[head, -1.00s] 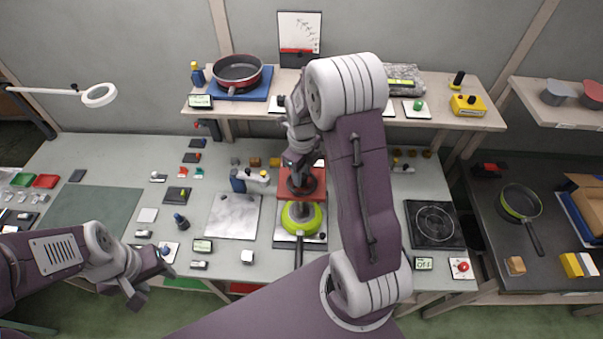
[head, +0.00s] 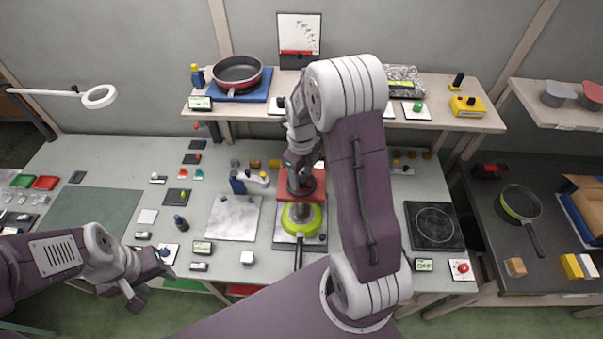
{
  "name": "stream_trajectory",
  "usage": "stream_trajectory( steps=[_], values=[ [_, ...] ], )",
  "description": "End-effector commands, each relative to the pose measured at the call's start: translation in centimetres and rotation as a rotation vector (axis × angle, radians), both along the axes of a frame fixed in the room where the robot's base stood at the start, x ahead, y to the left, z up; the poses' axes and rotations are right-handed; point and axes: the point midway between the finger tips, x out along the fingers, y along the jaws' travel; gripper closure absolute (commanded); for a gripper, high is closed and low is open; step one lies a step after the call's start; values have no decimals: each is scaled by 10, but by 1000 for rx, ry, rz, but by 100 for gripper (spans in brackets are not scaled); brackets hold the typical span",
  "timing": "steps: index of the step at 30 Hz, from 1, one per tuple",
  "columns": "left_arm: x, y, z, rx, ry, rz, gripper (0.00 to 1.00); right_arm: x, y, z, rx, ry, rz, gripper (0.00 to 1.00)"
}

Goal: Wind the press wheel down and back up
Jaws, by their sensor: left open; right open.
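The press (head: 287,188) is a red-topped stand at the centre of the bench, with a dark round part under my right gripper. A green pan (head: 304,219) sits at the foot of the press, its dark handle toward me. My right gripper (head: 297,176) is open, pointing down at the top of the press. The press wheel is mostly hidden by the gripper and arm, and I cannot tell whether the fingers touch it. My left gripper (head: 146,288) is open and empty, off the bench's front edge at lower left.
A marble slab (head: 234,217) lies left of the press and a black hotplate (head: 434,225) right. A raised shelf (head: 350,122) with a dark pan (head: 237,73) stands behind. Small parts crowd the left bench. A green mat (head: 92,215) is clear.

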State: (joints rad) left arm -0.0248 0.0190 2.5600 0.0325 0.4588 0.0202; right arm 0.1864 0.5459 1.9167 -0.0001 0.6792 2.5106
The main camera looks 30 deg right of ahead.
Motion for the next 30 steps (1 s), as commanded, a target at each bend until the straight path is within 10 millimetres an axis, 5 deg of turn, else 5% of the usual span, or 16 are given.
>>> stream_trajectory(
  steps=[15, 30],
  values=[
    [0, 0, -18, 0, 0, 0, 51, 1, 0, 86, -1, -4, 0, 48],
    [0, 0, -18, 0, 0, 0, 51, 0, 0, 89, 0, -1, 0, 48]
  ],
)
